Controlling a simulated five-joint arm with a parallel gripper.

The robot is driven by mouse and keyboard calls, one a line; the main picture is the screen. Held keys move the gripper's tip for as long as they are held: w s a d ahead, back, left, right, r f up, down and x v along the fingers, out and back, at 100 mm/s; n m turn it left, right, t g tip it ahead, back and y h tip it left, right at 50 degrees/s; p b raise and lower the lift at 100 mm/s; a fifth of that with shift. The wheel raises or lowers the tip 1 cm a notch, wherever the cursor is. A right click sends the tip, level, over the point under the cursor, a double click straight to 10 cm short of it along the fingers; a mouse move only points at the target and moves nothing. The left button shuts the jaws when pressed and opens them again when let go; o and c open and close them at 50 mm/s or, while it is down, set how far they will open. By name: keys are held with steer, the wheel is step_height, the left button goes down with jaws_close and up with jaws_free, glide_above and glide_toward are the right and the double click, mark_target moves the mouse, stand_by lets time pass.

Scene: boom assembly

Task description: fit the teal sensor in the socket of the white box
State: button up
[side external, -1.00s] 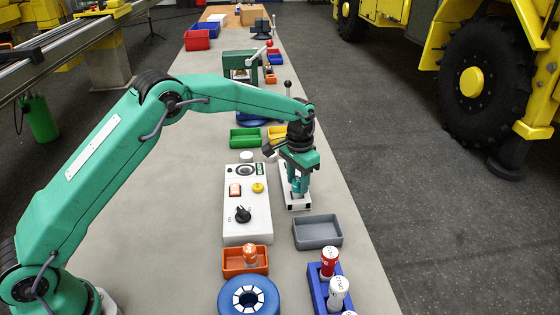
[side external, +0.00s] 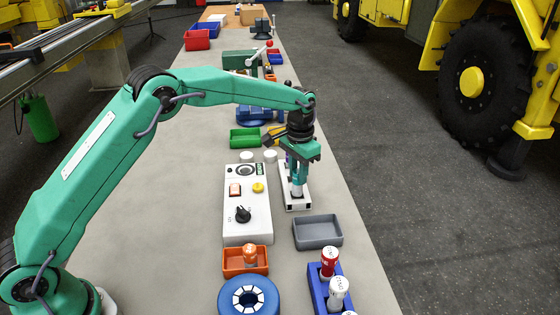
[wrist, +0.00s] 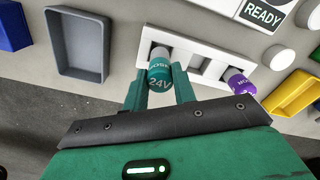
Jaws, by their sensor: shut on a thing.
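In the side view my gripper (side external: 297,176) points down over the near part of the white box (side external: 298,207), shut on the sensor, whose pale lower end (side external: 297,190) shows below the fingers. A purple sensor (wrist: 239,83) stands at the box's right end in the wrist view.
A white control panel (side external: 247,220) with a knob and buttons stands close on the left. An empty grey tray (side external: 318,232) lies in front of the box.

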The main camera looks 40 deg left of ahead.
steer(key=shift+r, duration=1.95)
steer(key=s+a+r, duration=0.2)
steer(key=a+r, duration=0.1)
steer(key=a, duration=1.4)
steer(key=shift+a+r, duration=0.2)
steer(key=shift+a, duration=0.15)
steer(key=shift+f, duration=0.2)
steer(key=shift+f, duration=2.2)
steer(key=shift+f, duration=2.1)
steer(key=o, duration=1)
